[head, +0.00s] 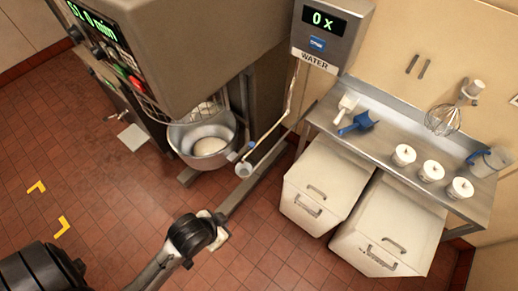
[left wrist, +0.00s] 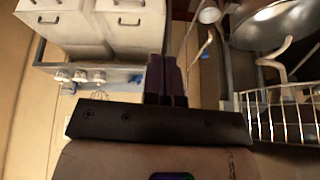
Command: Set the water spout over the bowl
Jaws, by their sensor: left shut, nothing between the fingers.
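The steel mixer bowl (head: 176,137) holds a pale mass and sits under the mixer at centre left of the head view. The water spout is a thin pipe (head: 270,131) running down from the water unit (head: 325,30). Its pale cup-shaped end (head: 243,169) appears beside the bowl's right rim, outside it. The bowl (left wrist: 268,27) and spout pipe (left wrist: 201,47) also show in the left wrist view. My left gripper (left wrist: 166,78) is shut and empty there, with the spout just beyond its fingers. I cannot make out its fingers in the head view. My right gripper is out of view.
The mixer (head: 190,40) has a wire guard (left wrist: 285,115). A steel table (head: 400,135) at right holds scoops, a whisk and white tubs, with two white bins (head: 325,182) below. Red tiled floor is open at left.

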